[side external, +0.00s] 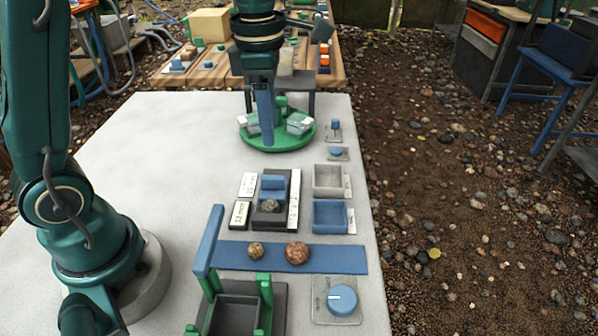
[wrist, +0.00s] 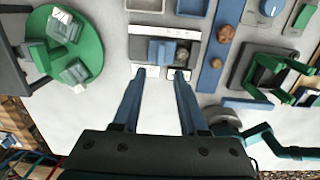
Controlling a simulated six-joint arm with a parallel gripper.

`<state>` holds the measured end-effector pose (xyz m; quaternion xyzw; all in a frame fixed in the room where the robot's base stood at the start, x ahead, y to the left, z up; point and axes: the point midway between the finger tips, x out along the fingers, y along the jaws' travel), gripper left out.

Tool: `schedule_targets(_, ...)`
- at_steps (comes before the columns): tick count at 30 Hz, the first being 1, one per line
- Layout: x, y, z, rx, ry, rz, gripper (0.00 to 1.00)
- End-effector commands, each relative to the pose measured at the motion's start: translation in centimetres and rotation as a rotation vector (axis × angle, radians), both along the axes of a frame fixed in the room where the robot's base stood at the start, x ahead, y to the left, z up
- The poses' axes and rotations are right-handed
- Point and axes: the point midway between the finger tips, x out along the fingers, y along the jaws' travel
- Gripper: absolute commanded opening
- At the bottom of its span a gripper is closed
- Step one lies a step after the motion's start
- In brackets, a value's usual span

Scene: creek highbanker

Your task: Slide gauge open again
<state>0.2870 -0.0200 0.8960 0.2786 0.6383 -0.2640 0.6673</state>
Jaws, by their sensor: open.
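The gauge (side external: 285,212) is a dark block with a blue slider (side external: 272,187) on the white table. A grey-brown stone (side external: 270,206) sits in it, on the near side of the slider; I cannot tell whether they touch. The gauge (wrist: 192,50) and blue slider (wrist: 160,52) also show in the wrist view. My gripper (wrist: 159,74) is open and empty, its two blue fingers pointing at the gauge's labelled edge. In the side view my gripper (side external: 267,140) hangs in front of the green round tray (side external: 303,141), apart from the gauge.
A blue strip (side external: 340,258) carries two brown stones (side external: 297,253) near a green-framed dark hopper (side external: 235,316). A grey bin (side external: 346,195) and blue bin (side external: 346,229) stand right of the gauge. A blue knob (side external: 342,299) sits at the front right.

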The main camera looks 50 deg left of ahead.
Motion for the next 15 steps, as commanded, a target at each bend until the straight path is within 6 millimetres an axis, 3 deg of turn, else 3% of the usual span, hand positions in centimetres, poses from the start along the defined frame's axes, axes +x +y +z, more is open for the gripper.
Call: schedule_targets(15,-0.1,0.2,-4.0,-0.004,0.050,0.003,0.42)
